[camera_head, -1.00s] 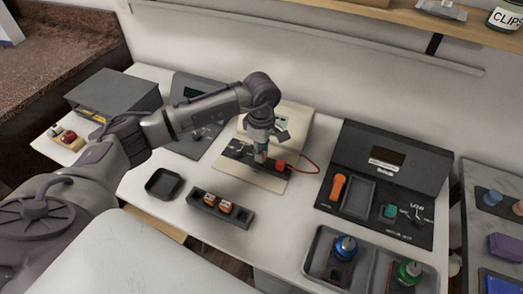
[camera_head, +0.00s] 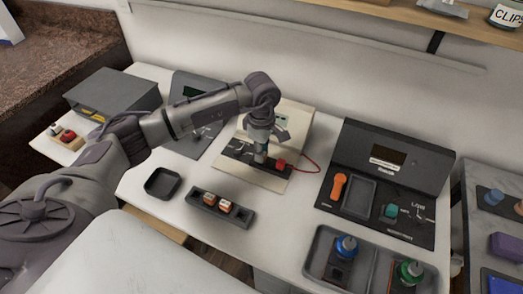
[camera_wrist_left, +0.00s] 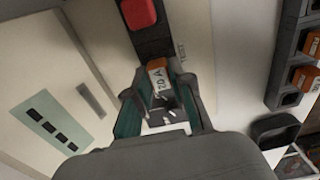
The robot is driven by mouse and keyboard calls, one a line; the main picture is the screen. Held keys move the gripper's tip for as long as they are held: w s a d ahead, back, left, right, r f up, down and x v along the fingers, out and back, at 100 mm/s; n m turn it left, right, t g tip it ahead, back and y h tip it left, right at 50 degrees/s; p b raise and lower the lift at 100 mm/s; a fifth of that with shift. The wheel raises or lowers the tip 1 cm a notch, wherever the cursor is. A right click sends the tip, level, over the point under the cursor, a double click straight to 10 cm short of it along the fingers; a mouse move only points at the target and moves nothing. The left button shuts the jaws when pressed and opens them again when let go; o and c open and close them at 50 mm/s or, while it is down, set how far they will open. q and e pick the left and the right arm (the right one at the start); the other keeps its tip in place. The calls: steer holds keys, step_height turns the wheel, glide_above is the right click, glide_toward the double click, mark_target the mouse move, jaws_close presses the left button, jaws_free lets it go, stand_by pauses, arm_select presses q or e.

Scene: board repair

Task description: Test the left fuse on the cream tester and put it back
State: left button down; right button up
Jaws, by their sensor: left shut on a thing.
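The cream tester (camera_head: 293,118) stands at the back middle, with a dark strip and a red button (camera_head: 281,164) on its front. My left gripper (camera_head: 261,158) points down at that strip, left of the button. In the left wrist view my left gripper (camera_wrist_left: 160,105) is shut on an orange and white fuse (camera_wrist_left: 158,78) marked 20 A, over the dark strip. I cannot tell whether the fuse is fully seated. The dark fuse rack (camera_head: 232,217) in front holds two orange and white fuses (camera_head: 225,207); its left-end slot (camera_wrist_left: 290,99) is empty. My right gripper is out of view.
A small empty black tray (camera_head: 163,184) lies left of the rack. A dark panel device (camera_head: 395,160) stands to the right, with a grey tray (camera_head: 318,255) holding blue and green knobbed parts before it. A red wire (camera_head: 312,164) loops beside the tester.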

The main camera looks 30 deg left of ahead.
arm_select(q)
steer(key=shift+f, duration=0.35)
stand_by(0.3)
steer(key=c, duration=0.7)
jaws_free()
steer(key=shift+o, duration=0.2)
steer(key=shift+r, duration=0.2)
steer(key=shift+r+p, duration=0.55)
steer(key=shift+r, duration=0.8)
steer(key=shift+r, duration=0.15)
steer(key=shift+r+p, duration=1.55)
steer(key=shift+r, duration=1.3)
steer(key=shift+s+f, duration=0.1)
